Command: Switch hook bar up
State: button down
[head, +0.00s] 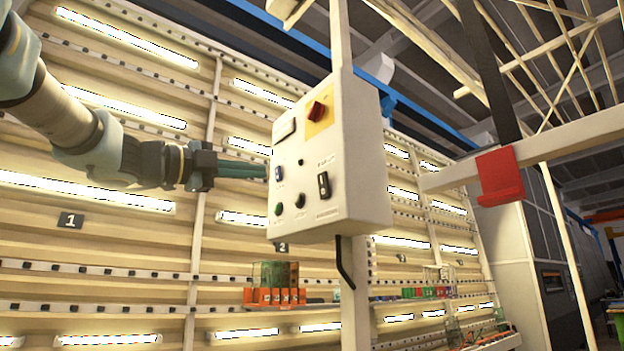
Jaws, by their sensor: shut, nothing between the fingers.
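A white control box (325,160) hangs on a pale post in the middle of the head view. Its face carries a small blue-topped switch (278,173) at the left edge and a black switch (323,185) at the right. The labels are too small to read, so I cannot tell which one is the hook bar switch. My gripper (265,171) comes in from the left with its greenish fingers shut and empty. The fingertips are right beside the box's left edge, level with the blue-topped switch. I cannot tell whether they touch it.
The box also has a red knob (316,110) on a yellow plate, a green button (278,209) and a black button (300,200). A red bracket (499,176) on a white beam is at right.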

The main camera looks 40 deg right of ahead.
aim_at(320, 177)
jog(key=shift+d, duration=0.15)
jog(key=d+p, duration=0.1)
jog(key=d, duration=0.3)
jog(key=d+r+p, duration=0.1)
jog(key=d, duration=0.4)
jog(key=d+r+p, duration=0.1)
jog(key=d, duration=0.3)
jog(key=shift+s+d+r, duration=0.2)
jog(key=shift+s+d, duration=0.05)
jog(key=shift+s, duration=0.1)
jog(key=p, duration=0.2)
jog(key=shift+d+r+y+p, duration=0.1)
jog(key=shift+d+y+p, duration=0.2)
jog(key=shift+p, duration=0.1)
jog(key=shift+a, duration=0.1)
